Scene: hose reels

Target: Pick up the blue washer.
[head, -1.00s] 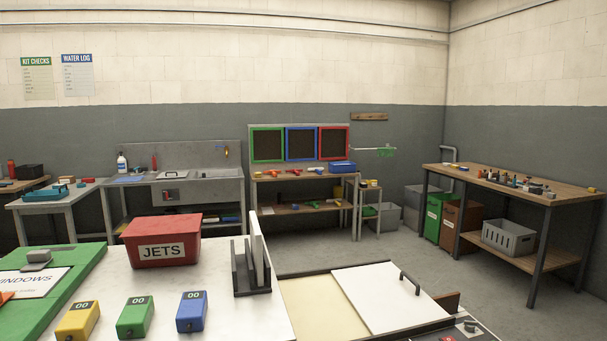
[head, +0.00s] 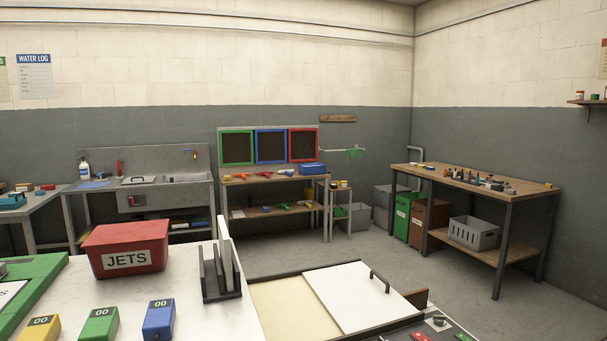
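I cannot make out a blue washer in the head view. Many small items (head: 485,180) lie on the wooden workbench (head: 408,174) at the right, too small to tell apart. Other small coloured items lie on the wooden shelf unit (head: 240,184) at the back, also too small to name. Neither of my grippers is in view.
A white table in front holds a red JETS bin (head: 126,250), a dark rack (head: 220,277) and yellow, green and blue (head: 159,319) counter boxes. A white lidded panel (head: 350,298) is right of it. Grey floor (head: 400,262) is open toward the workbench.

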